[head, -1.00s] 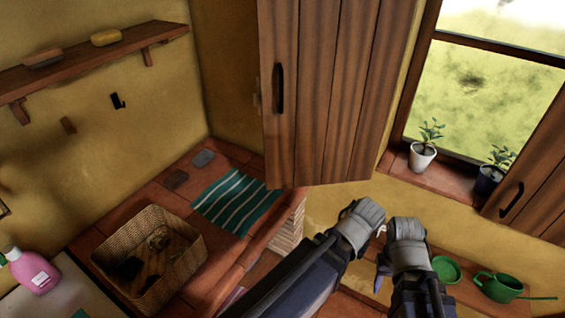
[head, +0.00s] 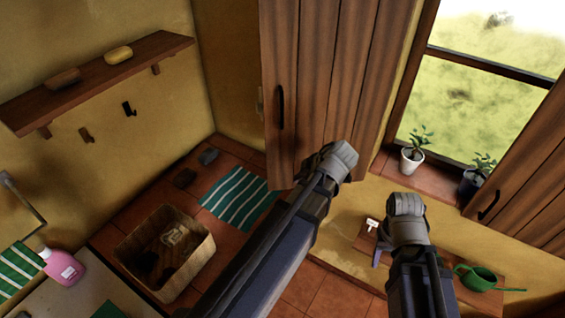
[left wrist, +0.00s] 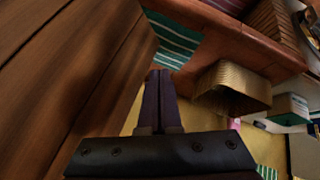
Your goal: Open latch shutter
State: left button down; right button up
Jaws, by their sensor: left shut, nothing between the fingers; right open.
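A large brown plank shutter (head: 345,70) hangs open left of the window, with a dark vertical handle (head: 281,107) near its left edge. A second plank shutter (head: 530,190) stands at the right with its own dark handle (head: 488,205). My left gripper (head: 334,160) is in front of the first shutter's lower edge, below and right of its handle; its fingers are hidden in the head view. In the left wrist view its fingers (left wrist: 160,78) are together and empty, beside shutter planks (left wrist: 70,70). My right gripper (head: 382,250) is open and empty, low below the sill.
Two potted plants, one white pot (head: 411,161) and one dark pot (head: 472,183), stand on the windowsill. A wicker basket (head: 195,265) and a striped cloth (head: 240,198) lie on the tiled counter. A green watering can (head: 478,279) stands on a lower shelf at the right.

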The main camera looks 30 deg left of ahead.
aim_at(279, 172)
pick_arm(q)
jog(key=shift+n, duration=0.7)
jog(key=w+a+f+b, duration=0.1)
jog(key=a+f+b, duration=0.1)
jog(key=w+a+f+b, duration=0.2)
jog(key=a+b, duration=0.1)
jog(key=w+a+f+b, duration=0.1)
jog(key=a+f+b, duration=0.1)
jog(key=a+f, duration=0.1)
jog(key=shift+w+b, duration=0.25)
jog(key=shift+b, duration=0.15)
jog(key=shift+w+a, duration=0.5)
jog(key=shift+w, duration=0.1)
